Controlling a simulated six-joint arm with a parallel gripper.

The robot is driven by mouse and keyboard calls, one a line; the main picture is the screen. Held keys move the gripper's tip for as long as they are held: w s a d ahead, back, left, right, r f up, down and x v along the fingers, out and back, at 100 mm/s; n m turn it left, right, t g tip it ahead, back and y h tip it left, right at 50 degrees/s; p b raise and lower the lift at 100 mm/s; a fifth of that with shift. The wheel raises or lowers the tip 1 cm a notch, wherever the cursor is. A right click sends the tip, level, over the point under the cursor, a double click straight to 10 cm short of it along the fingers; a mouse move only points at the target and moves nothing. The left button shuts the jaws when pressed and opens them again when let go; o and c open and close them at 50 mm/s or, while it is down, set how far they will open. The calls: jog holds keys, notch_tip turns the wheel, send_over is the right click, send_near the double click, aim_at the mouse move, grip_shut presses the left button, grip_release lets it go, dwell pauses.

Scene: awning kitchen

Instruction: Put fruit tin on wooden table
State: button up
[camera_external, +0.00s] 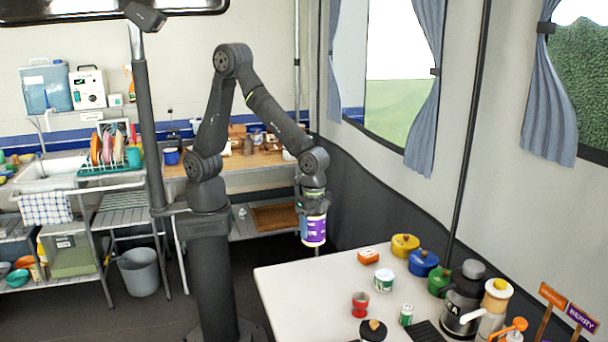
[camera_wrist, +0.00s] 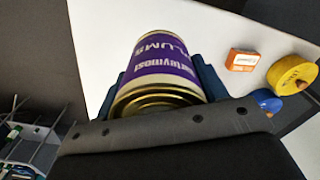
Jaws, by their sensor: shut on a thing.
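The fruit tin (camera_external: 313,232) has a purple and white label reading "PLUMS" in the wrist view (camera_wrist: 160,62). My gripper (camera_external: 312,206) is shut around the tin, with a dark blue finger on each side of it in the wrist view. The tin hangs below the gripper in the air, just beyond the back left edge of the white table. A wooden-topped table (camera_external: 222,161) stands against the back wall, behind my arm. Small items stand on it, and my arm hides part of it.
The white table (camera_external: 300,283) has a bare left side. An orange box (camera_external: 369,257), a white-and-green can (camera_external: 384,281), a red cup (camera_external: 360,304), and yellow (camera_external: 405,245) and blue (camera_external: 423,262) pots stand on it. A dish rack (camera_external: 110,160) stands left of the wooden top.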

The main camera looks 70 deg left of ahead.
jog(key=w+a+n, duration=0.8)
jog(key=w+a, duration=1)
jog(key=a, duration=0.1)
jog(key=w+a+r+n, duration=0.15)
jog(key=a+n, duration=0.35)
jog(key=a, duration=1.3)
jog(key=w+a+r+n, duration=0.1)
jog(key=w+a+n, duration=0.35)
jog(key=a, duration=1.45)
jog(key=s+a+n, duration=0.5)
jog(key=s+a, duration=0.5)
jog(key=a, duration=0.5)
jog(key=s+a+n, duration=0.6)
jog(key=s+a, duration=0.5)
jog(key=a, duration=0.3)
jog(key=shift+s+a+f, duration=1.05)
jog(key=shift+a+f, duration=0.7)
jog(key=shift+s+a+f, duration=1.1)
jog(key=shift+a+f, duration=0.65)
jog(key=shift+a, duration=0.05)
jog(key=shift+s+a+f, duration=1.05)
jog(key=shift+a+f, duration=0.7)
